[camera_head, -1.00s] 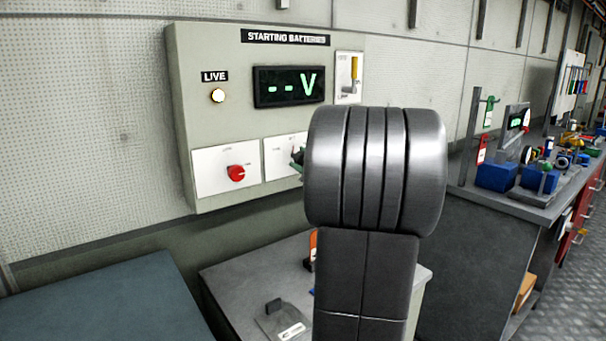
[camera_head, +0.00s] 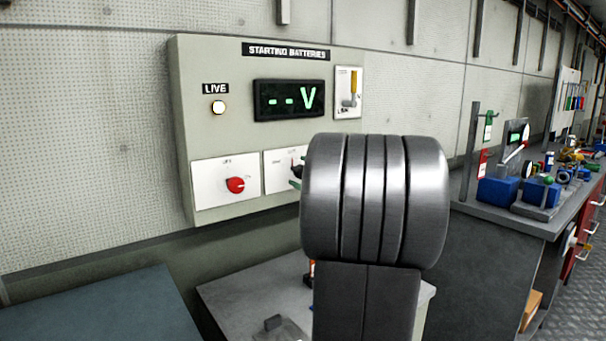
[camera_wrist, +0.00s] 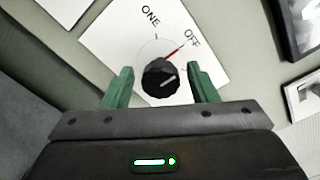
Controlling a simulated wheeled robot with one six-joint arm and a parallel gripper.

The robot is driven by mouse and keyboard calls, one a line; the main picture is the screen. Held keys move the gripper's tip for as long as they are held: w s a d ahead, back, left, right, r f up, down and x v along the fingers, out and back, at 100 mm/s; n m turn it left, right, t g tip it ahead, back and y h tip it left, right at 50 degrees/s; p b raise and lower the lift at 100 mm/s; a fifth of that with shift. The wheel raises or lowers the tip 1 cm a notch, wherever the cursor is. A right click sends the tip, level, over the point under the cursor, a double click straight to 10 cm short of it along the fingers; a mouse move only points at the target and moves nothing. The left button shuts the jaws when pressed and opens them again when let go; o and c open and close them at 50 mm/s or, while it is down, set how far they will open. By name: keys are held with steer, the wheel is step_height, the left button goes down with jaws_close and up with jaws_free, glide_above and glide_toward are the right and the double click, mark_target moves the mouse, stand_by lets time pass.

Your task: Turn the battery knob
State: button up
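The starting batteries box (camera_head: 215,140) is on the wall. A black rotary knob (camera_wrist: 158,80) with a red pointer sits on a white plate (camera_wrist: 130,45) marked ONE and OFF; the pointer points toward OFF. In the head view this black knob (camera_head: 298,167) is partly hidden by my arm. My gripper (camera_wrist: 160,70) is open, its green fingers on either side of the knob with gaps showing. I cannot tell how deep the fingers reach. A red knob (camera_head: 235,185) is on the plate to the left.
The box has a lit LIVE lamp (camera_head: 218,107), a display (camera_head: 289,99) reading "-- V" and a yellow-handled lever (camera_head: 353,88). A grey bench (camera_head: 245,300) stands below. A workbench with blue blocks (camera_head: 497,191) is at right.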

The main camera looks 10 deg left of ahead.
steer(key=shift+s+d, duration=0.1)
steer(key=v, duration=1.3)
steer(key=shift+s+d, duration=0.2)
steer(key=x, duration=1.4)
